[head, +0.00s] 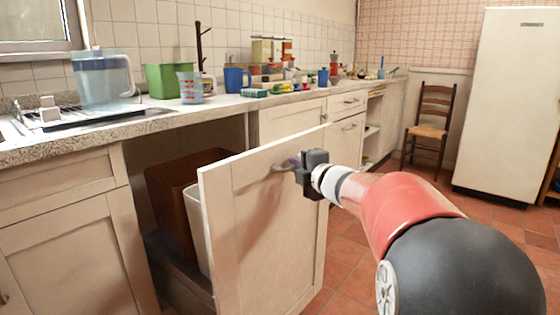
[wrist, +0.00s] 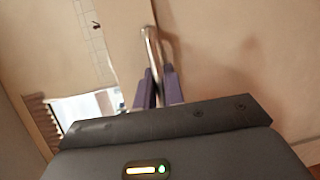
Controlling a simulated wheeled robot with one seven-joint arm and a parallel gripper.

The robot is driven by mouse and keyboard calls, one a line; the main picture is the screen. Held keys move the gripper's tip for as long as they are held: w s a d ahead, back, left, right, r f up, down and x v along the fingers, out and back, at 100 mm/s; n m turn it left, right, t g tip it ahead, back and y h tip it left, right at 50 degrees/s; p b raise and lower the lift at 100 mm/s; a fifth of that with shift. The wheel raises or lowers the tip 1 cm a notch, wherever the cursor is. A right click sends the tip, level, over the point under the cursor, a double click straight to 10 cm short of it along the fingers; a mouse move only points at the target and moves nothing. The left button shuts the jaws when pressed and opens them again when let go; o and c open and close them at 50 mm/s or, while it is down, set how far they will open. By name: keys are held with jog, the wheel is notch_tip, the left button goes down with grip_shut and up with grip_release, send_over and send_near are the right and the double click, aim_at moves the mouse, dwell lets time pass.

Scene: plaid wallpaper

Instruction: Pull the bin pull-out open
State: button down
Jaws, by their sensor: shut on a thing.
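The bin pull-out's cream front panel (head: 262,225) stands well out from the cabinet. Behind it a brown bin (head: 172,205) and a white bin (head: 194,228) show in part inside the pull-out. My gripper (head: 297,165) is at the upper right of the panel, shut on the metal handle. In the wrist view the two purple fingers (wrist: 158,88) close around the lower end of the handle (wrist: 151,50). The fingertips are small and partly dark in the head view.
The counter (head: 90,142) above carries a water jug (head: 103,78), a green container (head: 165,80) and several small items. Red floor tiles (head: 350,262) are clear to the right of the panel. A chair (head: 433,125) and a fridge (head: 505,100) stand at the back right.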

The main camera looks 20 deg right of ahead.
jog(key=s+d, duration=0.4)
jog(key=s, duration=0.1)
jog(key=shift+s, duration=0.3)
jog(key=c, duration=1.5)
grip_release()
jog(key=v, duration=0.7)
jog(key=shift+s+p, duration=0.35)
jog(key=shift+d, duration=0.1)
